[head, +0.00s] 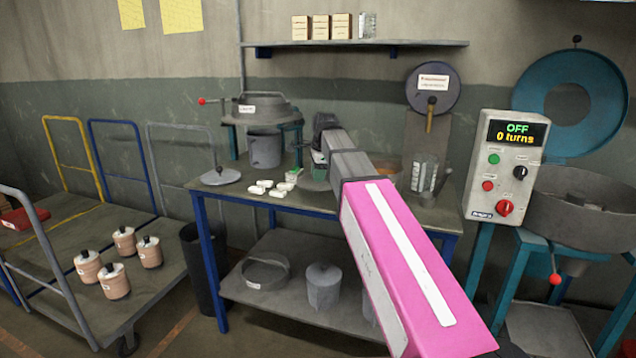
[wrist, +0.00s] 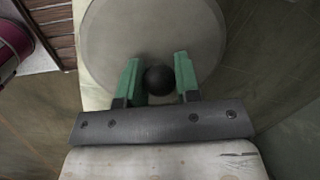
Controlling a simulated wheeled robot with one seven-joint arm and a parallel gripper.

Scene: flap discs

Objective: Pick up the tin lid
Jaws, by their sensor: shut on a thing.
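The tin lid is a round grey disc with a dark ball knob (wrist: 159,80). Its grey face (wrist: 155,27) fills the upper middle of the wrist view. My gripper (wrist: 158,78) has its two green fingers on either side of the knob, shut on it. In the head view my gripper (head: 318,157) is over the workbench (head: 330,203), and a grey disc edge (head: 314,184) shows below it, partly hidden by my arm. I cannot tell whether the lid is clear of the bench top.
Several white blocks (head: 271,187) lie just left of my gripper. Another grey lid with a knob (head: 220,177) lies at the bench's left end. A grey pot (head: 264,149) stands behind, and a clear jug (head: 424,176) stands to the right. A control box (head: 505,165) reads OFF.

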